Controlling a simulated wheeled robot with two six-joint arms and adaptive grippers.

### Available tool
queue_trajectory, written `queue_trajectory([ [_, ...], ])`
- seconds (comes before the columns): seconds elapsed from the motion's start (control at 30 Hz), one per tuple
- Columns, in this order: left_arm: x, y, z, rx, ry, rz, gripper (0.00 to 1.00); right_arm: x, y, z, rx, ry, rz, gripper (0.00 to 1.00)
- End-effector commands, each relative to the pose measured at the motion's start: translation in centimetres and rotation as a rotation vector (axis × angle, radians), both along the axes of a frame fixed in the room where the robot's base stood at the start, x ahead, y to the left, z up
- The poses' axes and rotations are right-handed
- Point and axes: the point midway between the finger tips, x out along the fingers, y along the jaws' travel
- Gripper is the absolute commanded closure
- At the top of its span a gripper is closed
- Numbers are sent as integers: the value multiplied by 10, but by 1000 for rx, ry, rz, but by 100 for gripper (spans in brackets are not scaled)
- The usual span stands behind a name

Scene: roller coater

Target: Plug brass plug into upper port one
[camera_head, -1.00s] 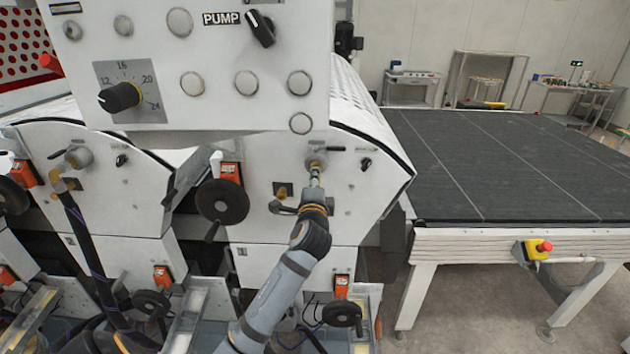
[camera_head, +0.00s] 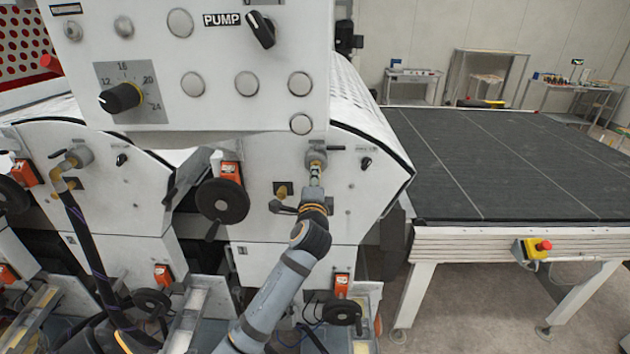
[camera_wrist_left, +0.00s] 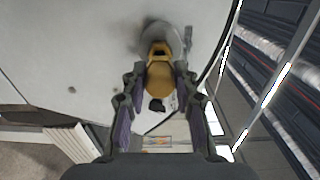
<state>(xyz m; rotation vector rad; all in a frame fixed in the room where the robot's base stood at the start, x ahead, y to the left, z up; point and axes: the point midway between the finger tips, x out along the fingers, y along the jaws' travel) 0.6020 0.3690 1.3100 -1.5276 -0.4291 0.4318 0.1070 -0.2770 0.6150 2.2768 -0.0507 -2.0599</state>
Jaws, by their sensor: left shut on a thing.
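My left gripper (camera_head: 314,178) is shut on the brass plug (camera_wrist_left: 160,78), just below a round grey port (camera_head: 316,158) on the white machine panel. In the left wrist view the plug lies between both fingers (camera_wrist_left: 158,92), its far end overlapping the grey port (camera_wrist_left: 168,36). I cannot tell how far it sits in the port. In the head view the plug is mostly hidden by the gripper. My right gripper is not in view.
A brass fitting (camera_head: 282,189) sits lower left of the port. A black handwheel (camera_head: 222,201) is further left. Another grey port (camera_head: 79,157) carries a brass elbow with a dark hose (camera_head: 85,235). The control panel (camera_head: 220,110) overhangs above. A dark conveyor (camera_head: 500,165) is right.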

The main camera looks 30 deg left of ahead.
Motion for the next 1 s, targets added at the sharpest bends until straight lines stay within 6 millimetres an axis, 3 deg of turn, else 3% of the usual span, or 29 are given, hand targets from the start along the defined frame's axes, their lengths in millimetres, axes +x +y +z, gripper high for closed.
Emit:
queue_trajectory([
  [1.0, 11, 7, 1, 0, 0, 0, 100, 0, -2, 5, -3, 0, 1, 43],
])
